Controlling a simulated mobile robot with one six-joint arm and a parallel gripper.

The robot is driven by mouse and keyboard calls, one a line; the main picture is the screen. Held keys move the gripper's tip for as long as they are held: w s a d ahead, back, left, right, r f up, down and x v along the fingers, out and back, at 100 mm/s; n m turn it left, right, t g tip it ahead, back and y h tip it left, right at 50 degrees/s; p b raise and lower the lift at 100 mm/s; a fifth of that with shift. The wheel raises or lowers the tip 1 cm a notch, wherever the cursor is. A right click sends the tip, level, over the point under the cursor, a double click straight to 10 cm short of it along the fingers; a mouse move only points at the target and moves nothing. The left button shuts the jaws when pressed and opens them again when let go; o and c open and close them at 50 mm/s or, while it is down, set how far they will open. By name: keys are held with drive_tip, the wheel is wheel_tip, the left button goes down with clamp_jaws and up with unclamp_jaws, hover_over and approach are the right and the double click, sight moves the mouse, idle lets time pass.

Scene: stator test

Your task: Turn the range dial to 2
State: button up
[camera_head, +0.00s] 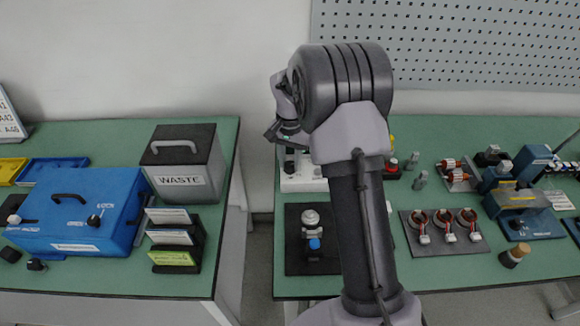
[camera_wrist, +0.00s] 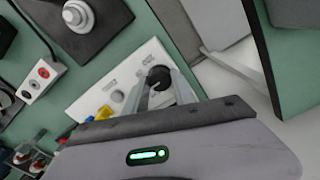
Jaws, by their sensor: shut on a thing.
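The range dial (camera_wrist: 158,74) is a black round knob on a white box (camera_wrist: 131,72) in the wrist view. A pale line shows on the knob, but the markings around it are too small to read, so I cannot tell its setting. My gripper (camera_wrist: 160,84) has one grey finger on each side of the knob and is shut on it. In the head view the white box (camera_head: 303,182) stands on the right bench, and my arm hides part of it. My gripper (camera_head: 283,137) is over the box there, mostly hidden behind my wrist.
A dark plate with a knobbed part (camera_head: 311,219) lies in front of the box. A gap separates this bench from the left one, which holds a waste bin (camera_head: 187,178) and a blue case (camera_head: 75,210).

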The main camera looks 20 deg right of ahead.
sight(290, 164)
drive_tip(key=o, duration=1)
drive_tip(key=shift+c, duration=0.2)
wheel_tip(290, 164, up, 6)
drive_tip(key=p, duration=0.5)
drive_tip(key=shift+r, duration=0.25)
drive_tip(key=shift+f, duration=0.25)
